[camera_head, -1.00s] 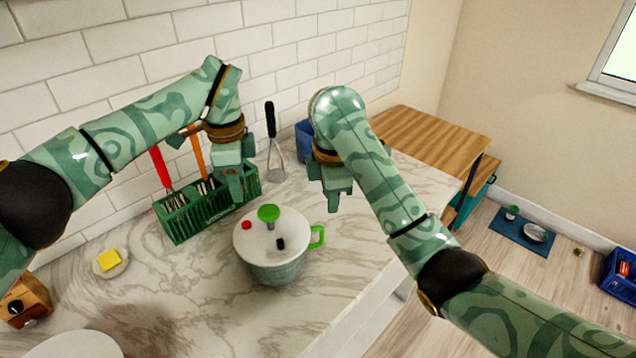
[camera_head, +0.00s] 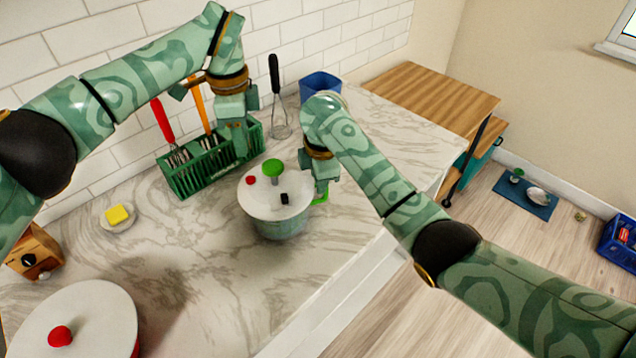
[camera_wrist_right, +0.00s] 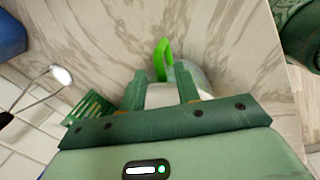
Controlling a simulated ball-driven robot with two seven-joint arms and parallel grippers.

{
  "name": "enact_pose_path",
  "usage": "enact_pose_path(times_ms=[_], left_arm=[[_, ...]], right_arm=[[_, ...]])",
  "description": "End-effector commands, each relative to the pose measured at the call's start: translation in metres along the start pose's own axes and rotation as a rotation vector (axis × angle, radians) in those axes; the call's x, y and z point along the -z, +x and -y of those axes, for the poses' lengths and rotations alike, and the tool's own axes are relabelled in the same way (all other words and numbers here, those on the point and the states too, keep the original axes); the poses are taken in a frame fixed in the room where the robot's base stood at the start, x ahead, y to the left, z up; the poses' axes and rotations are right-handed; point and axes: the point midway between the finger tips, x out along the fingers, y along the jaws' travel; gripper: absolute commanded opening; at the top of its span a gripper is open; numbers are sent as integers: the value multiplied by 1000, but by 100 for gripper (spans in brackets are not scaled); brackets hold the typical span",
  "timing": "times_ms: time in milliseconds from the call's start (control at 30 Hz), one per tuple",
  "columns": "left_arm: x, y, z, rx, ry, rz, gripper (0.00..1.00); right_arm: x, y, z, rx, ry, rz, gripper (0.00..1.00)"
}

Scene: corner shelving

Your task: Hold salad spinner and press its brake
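The salad spinner (camera_head: 280,226) stands upright on the marble counter, with a white lid, a green knob (camera_head: 273,168), a small red button (camera_head: 251,181) and a small black one (camera_head: 284,199). Which button is the brake I cannot tell. Its green handle (camera_head: 321,198) sticks out on the right, partly hidden by my right gripper (camera_head: 320,186). In the right wrist view my right gripper (camera_wrist_right: 164,88) has its fingers apart, with the green handle (camera_wrist_right: 161,58) just ahead between them. My left gripper (camera_head: 240,150) points down behind the lid, left of the knob; its finger gap is unclear.
A green utensil rack (camera_head: 188,180) stands close behind my left gripper. A whisk (camera_head: 275,95) and a blue container (camera_head: 319,85) are at the wall. A lidded pot with a red knob (camera_head: 85,320) is front left. The counter's front edge (camera_head: 345,275) lies near the spinner.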

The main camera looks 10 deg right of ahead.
Motion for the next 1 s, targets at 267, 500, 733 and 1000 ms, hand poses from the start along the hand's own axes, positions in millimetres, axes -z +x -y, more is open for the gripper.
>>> enact_pose_path(times_ms=[267,500,733,1000], left_arm=[[0,0,0,0,0,0,36],[0,0,0,0,0,0,36],[0,0,0,0,0,0,36],[0,0,0,0,0,0,36]], right_arm=[[0,30,0,-1,0,1,32],[0,33,0,-2,1,-1,32],[0,32,0,-1,1,-1,0],[0,32,0,-1,1,-1,0]])
